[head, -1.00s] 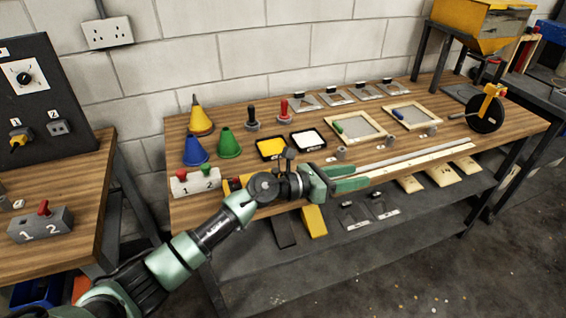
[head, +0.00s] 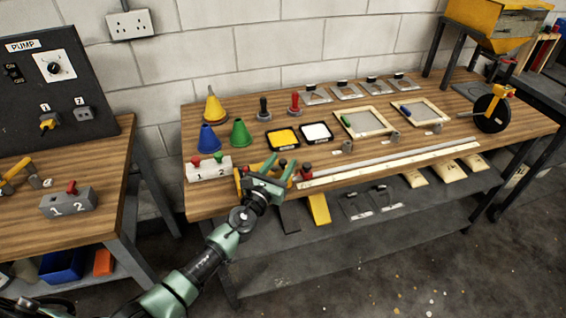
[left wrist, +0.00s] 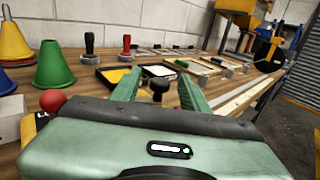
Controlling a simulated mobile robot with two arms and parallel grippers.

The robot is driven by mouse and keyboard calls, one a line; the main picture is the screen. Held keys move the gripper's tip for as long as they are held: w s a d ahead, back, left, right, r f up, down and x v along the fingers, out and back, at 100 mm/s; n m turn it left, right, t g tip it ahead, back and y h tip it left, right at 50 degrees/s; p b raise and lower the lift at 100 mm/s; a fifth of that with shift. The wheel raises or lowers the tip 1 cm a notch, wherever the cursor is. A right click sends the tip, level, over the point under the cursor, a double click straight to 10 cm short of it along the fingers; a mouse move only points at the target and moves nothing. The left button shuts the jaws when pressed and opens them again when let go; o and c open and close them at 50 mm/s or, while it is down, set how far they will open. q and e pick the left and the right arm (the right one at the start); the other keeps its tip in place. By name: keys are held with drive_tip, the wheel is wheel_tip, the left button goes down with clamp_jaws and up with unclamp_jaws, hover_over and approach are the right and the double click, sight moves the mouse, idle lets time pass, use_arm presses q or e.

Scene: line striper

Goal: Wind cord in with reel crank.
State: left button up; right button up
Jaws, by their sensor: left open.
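A yellow device, which may be the cord reel (head: 244,183), sits at the table's front left edge, partly hidden behind my left gripper. My left gripper (head: 281,165) is open, just over the front edge, with its green fingers pointing away over the table. A dark round knob (left wrist: 158,87) shows between the fingers in the left wrist view; I cannot tell if it belongs to a crank. A red ball knob (left wrist: 53,100) is left of the fingers there. Any cord is too small or hidden to make out. My right gripper is not in view.
A white block marked 1 and 2 (head: 207,171) stands left of the gripper. Green (head: 240,133) and blue (head: 209,138) cones and yellow (head: 282,138) and white (head: 317,132) trays lie behind. A long pale ruler (head: 390,166) runs along the front edge. A black wheel (head: 491,113) stands at right.

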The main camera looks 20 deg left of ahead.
use_arm(q)
drive_tip(key=shift+w+d, duration=0.1)
drive_tip(key=shift+w, duration=0.4)
clamp_jaws()
drive_tip(key=shift+y+p, duration=0.3)
drive_tip(key=shift+w+r+n+y+p, duration=0.15)
drive_tip(key=shift+n+y+p, duration=0.25)
drive_tip(key=shift+n+y, duration=0.4)
drive_tip(key=n+y, duration=0.2)
drive_tip(key=y, duration=0.1)
drive_tip(key=shift+w+f, duration=0.2)
drive_tip(key=shift+w, duration=0.05)
drive_tip(key=shift+w+a+n+g+y+b, duration=0.1)
drive_tip(key=shift+n+g+y+b, duration=0.3)
drive_tip(key=shift+y, duration=0.45)
drive_tip(key=shift+w+a+n+g+y+b, duration=0.1)
drive_tip(key=shift+n+y+b, duration=0.05)
drive_tip(key=shift+n+y, duration=0.6)
drive_tip(key=shift+y, duration=0.3)
